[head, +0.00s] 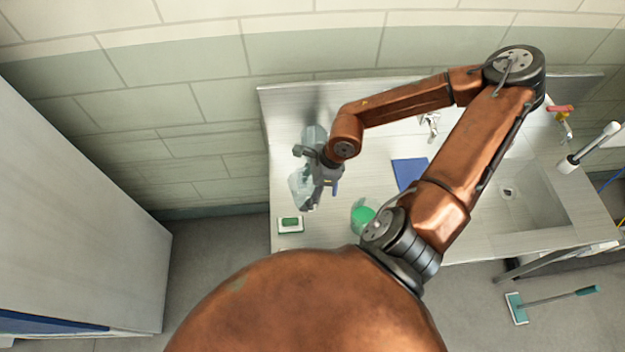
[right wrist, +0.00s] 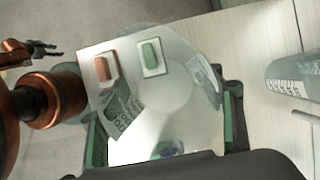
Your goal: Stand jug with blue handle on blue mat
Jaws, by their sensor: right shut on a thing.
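My right gripper (head: 318,187) is over the left part of the counter, shut on a clear jug (head: 300,186). In the right wrist view the jug (right wrist: 180,95) fills the space between the fingers of my right gripper (right wrist: 165,130). A small blue part (head: 335,188) shows beside the fingers; I cannot tell whether it is the handle. The jug's tilt is unclear. The blue mat (head: 408,172) lies bare to the right, partly behind my forearm. My left gripper (right wrist: 50,48) shows small in the right wrist view, away from the jug; its jaw state is unclear.
A translucent container (head: 313,135) stands behind my right gripper. A green vessel (head: 362,215) is near the front edge. A white dish with a green sponge (head: 290,224) is at front left. A tap (head: 430,122) stands behind the mat; the sink (head: 535,190) is right.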

